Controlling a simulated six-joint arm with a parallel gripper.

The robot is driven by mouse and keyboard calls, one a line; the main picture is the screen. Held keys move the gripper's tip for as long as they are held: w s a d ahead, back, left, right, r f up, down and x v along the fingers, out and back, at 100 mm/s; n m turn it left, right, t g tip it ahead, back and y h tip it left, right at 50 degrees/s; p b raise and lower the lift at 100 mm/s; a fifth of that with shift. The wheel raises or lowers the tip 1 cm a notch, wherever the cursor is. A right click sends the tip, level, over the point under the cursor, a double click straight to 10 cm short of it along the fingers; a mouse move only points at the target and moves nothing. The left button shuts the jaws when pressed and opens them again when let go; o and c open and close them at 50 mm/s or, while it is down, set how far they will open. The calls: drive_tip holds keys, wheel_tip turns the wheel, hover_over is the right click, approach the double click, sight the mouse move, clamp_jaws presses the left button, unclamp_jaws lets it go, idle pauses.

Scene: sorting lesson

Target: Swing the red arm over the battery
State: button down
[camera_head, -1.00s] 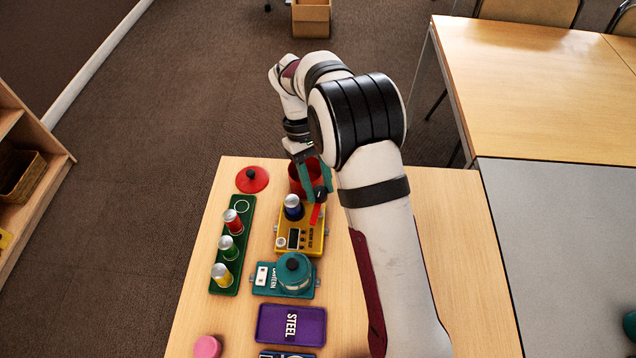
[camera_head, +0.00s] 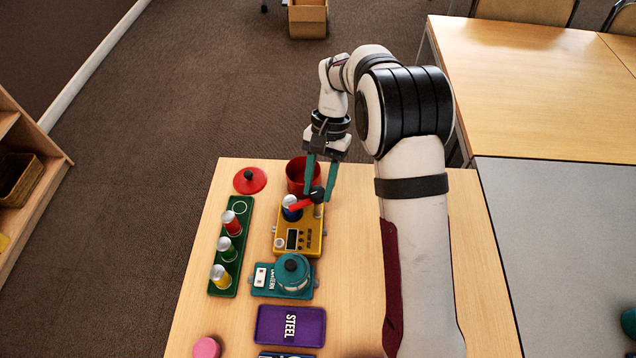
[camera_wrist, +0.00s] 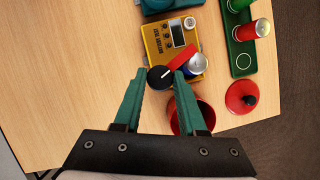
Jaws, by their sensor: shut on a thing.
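The yellow battery tester (camera_head: 312,243) stands on the table, with a small display and buttons. The blue battery (camera_head: 292,214) stands upright on it; its silver top shows in the wrist view (camera_wrist: 197,62). The red arm (camera_head: 300,204) reaches left from its black knob (camera_head: 317,194) and its end overlaps the battery's top in the head view. In the wrist view the red arm (camera_wrist: 182,57) lies along the battery's edge. My gripper (camera_wrist: 160,78) has its green fingers on either side of the black knob and is shut on it. The contact is partly hidden.
A red pot (camera_head: 303,172) stands just behind the tester, close to my fingers. Its red lid (camera_head: 250,180) lies to the left. A green rack (camera_head: 238,258) holds several cells. A teal lantern (camera_head: 293,275) and a purple STEEL tray (camera_head: 290,326) lie nearer.

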drive_tip(key=m, duration=0.2)
drive_tip(key=m+t+y, duration=0.1)
drive_tip(key=m, duration=0.1)
drive_tip(key=shift+d+m+y, duration=0.1)
drive_tip(key=shift+m+y, duration=0.2)
drive_tip(key=shift+m, duration=0.1)
drive_tip(key=shift+s+m, duration=0.1)
drive_tip(key=shift+m, duration=0.2)
drive_tip(key=shift+c, duration=2.4)
unclamp_jaws()
drive_tip(key=v, duration=1.5)
drive_tip(key=shift+d+r, duration=0.3)
drive_tip(key=shift+r, duration=0.1)
